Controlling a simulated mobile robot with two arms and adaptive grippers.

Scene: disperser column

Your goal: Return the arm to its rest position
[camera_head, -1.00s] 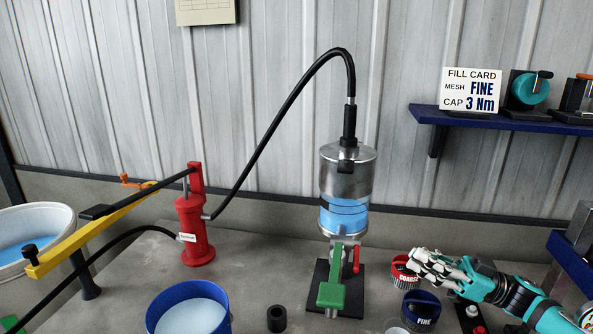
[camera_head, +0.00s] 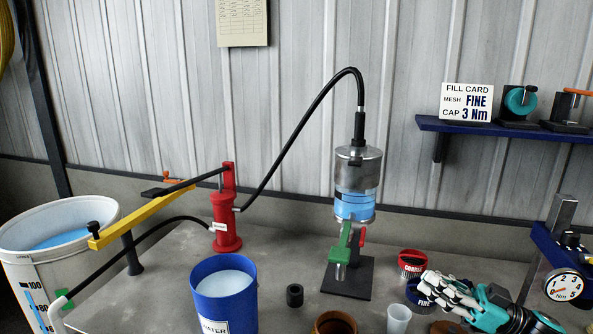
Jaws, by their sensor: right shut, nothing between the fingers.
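My right gripper (camera_head: 432,287) comes in from the lower right with its pale fingers shut and empty. It is over the front right of the bench and partly covers the blue cup marked FINE (camera_head: 413,296). The red cup marked COARSE (camera_head: 411,264) stands just behind it. I cannot tell whether the fingers touch the FINE cup. My left gripper is out of view. The disperser column (camera_head: 357,170), partly filled with blue liquid, stands upright on a dark base (camera_head: 348,283), left of my right gripper and apart from it.
A blue water bucket (camera_head: 222,305), a black ring (camera_head: 294,295), a brown bowl (camera_head: 335,322) and a clear cup (camera_head: 398,319) line the front. A gauge (camera_head: 564,285) is right of my gripper.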

